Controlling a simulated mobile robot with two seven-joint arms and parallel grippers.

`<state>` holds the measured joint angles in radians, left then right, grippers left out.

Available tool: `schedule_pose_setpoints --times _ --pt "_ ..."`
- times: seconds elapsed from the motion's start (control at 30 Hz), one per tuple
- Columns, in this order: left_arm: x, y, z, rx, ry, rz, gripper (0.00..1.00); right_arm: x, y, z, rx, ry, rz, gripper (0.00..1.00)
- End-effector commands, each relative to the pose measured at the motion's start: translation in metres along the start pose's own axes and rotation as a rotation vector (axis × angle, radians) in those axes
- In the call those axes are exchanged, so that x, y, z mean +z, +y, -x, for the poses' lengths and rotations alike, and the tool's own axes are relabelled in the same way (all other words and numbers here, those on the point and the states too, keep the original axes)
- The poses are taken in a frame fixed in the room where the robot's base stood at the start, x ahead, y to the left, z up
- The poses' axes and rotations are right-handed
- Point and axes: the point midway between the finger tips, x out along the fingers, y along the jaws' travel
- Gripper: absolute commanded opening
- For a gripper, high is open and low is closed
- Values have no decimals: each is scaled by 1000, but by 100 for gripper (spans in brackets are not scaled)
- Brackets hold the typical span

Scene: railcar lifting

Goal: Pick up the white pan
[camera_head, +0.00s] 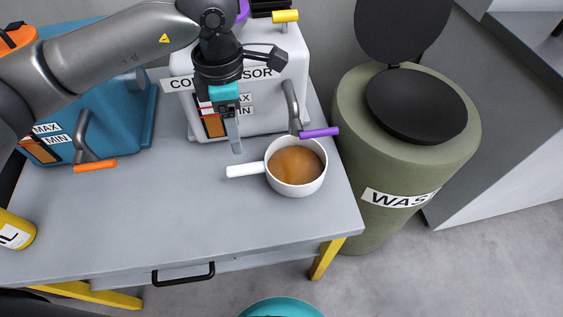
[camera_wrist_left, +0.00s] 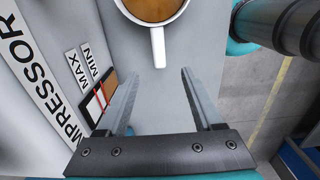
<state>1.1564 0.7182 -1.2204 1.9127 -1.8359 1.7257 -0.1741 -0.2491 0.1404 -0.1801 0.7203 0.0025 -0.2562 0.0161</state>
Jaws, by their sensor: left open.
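The white pan (camera_head: 296,166) holds brown liquid and stands on the right part of the grey table, its white handle (camera_head: 245,170) pointing left. In the left wrist view the pan (camera_wrist_left: 152,12) is at the top, cut off by the edge, with its handle (camera_wrist_left: 158,48) pointing down toward the jaws. My left gripper (camera_head: 236,148) is open and empty, above the table just behind and left of the handle tip. In the left wrist view its two fingers (camera_wrist_left: 158,85) are spread, with the handle end near the gap between the tips. My right gripper does not show.
The white compressor box (camera_head: 262,113) stands behind the pan, with a purple-handled tap (camera_head: 319,132) close above it. A blue tank (camera_head: 105,120) and a yellow bottle (camera_head: 14,230) are at the left. A green waste bin (camera_head: 405,165) stands to the right. The table's middle (camera_head: 170,205) is clear.

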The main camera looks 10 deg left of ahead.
Motion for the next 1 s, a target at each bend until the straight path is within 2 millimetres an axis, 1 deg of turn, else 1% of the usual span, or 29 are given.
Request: schedule_pose_setpoints --times 0.07,0.4,0.6,0.7,0.9,1.0 --pt "-4 2 -7 6 15 3 68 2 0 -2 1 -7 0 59" --pt "-3 1 -62 2 14 1 68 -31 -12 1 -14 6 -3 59" --pt "-3 1 -88 2 11 1 68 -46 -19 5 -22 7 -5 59" --pt "-3 2 -95 3 11 1 68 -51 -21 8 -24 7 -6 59" --pt "-3 2 -102 4 11 1 68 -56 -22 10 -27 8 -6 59" --pt "-2 2 -109 3 10 1 68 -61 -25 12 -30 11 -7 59"
